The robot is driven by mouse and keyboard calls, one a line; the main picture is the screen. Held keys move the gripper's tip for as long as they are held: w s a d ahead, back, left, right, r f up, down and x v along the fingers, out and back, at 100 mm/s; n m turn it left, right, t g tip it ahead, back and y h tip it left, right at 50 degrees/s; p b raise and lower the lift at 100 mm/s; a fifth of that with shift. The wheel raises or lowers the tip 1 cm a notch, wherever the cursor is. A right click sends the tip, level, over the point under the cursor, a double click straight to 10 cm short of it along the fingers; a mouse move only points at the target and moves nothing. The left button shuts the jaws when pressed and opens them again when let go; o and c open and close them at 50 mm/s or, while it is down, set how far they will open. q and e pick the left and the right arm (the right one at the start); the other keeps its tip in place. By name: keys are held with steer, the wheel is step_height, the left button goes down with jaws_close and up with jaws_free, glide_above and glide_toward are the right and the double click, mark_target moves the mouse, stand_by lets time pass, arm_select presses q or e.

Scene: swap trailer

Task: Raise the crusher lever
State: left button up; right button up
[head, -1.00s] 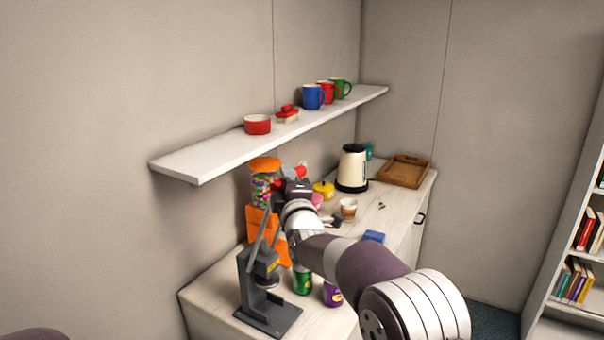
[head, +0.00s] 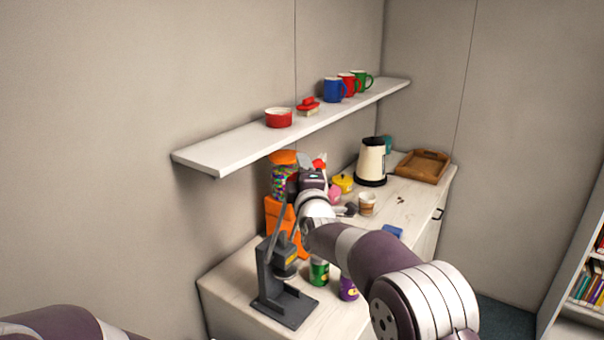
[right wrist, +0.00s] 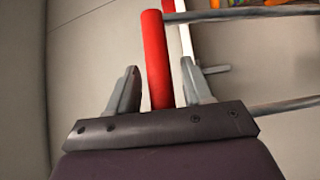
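The grey crusher (head: 284,300) stands on the near end of the white counter, with its lever bars (head: 281,225) slanting up. In the right wrist view, the red lever handle (right wrist: 157,60) lies between the two fingers of my right gripper (right wrist: 160,68). The fingers are open, with a gap on each side of the handle. In the head view, my right gripper (head: 308,179) is at the top of the lever, and my arm and gripper partly hide the handle. My left gripper is out of view.
A green can (head: 318,272) and a purple can (head: 348,288) stand beside the crusher. A candy jar (head: 281,182) with an orange lid is behind the lever. A white shelf (head: 215,160) with mugs overhangs the counter. A kettle (head: 371,163) and wooden tray (head: 421,167) are farther back.

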steer(key=b+v, duration=0.5)
steer(key=v, duration=0.7)
steer(key=shift+s, duration=0.35)
steer(key=shift+f, duration=0.15)
